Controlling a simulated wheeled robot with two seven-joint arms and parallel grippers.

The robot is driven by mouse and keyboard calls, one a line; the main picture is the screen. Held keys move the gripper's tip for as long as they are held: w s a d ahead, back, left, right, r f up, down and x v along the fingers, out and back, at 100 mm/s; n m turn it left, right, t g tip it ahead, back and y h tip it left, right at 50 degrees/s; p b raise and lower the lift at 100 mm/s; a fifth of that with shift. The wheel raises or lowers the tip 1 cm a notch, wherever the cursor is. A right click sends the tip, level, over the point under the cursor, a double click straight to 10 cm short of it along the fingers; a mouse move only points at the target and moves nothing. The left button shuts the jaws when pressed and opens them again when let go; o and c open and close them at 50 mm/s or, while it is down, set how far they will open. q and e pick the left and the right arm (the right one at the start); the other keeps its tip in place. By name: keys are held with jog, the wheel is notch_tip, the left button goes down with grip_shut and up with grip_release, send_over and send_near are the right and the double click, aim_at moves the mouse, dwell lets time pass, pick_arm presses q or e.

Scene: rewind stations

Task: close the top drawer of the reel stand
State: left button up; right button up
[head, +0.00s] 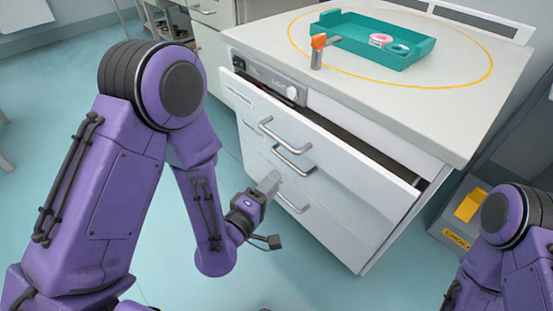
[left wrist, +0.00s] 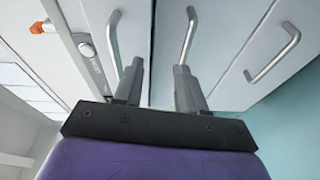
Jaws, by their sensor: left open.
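The reel stand (head: 420,118) is a white cabinet with drawers and a control panel under its top. Its top drawer (head: 340,157) is pulled part way out, with a dark gap behind its front's upper edge. The top drawer's bar handle (head: 285,137) is silver; it also shows in the left wrist view (left wrist: 114,42). My left gripper (head: 268,184) is open and empty, in front of the lower drawers and below the top handle. In the left wrist view my open fingers (left wrist: 158,72) point at the drawer fronts; contact cannot be told. My right gripper is out of view.
A teal tray (head: 400,62) holding a pink-and-white reel stands on top inside a yellow ring. An orange-topped post (head: 318,48) is beside it. A grey bin with a yellow part (head: 470,205) stands at the right.

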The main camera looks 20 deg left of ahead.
aim_at(276, 137)
pick_arm(q)
jog(key=w+r+n+t, duration=0.1)
jog(key=r, duration=0.1)
jog(key=w+a+r+n+t+y+b, duration=0.1)
jog(key=r, duration=0.1)
jog(key=w+a+r+n+t+y+b, duration=0.1)
jog(key=w, duration=0.1)
jog(key=shift+w+a+r+n, duration=0.1)
jog(key=shift+a+r+n, duration=0.1)
jog(key=shift+r+n, duration=0.2)
jog(key=x, duration=0.5)
jog(key=shift+w+d+f, duration=0.1)
jog(key=shift+w, duration=0.25)
grip_shut()
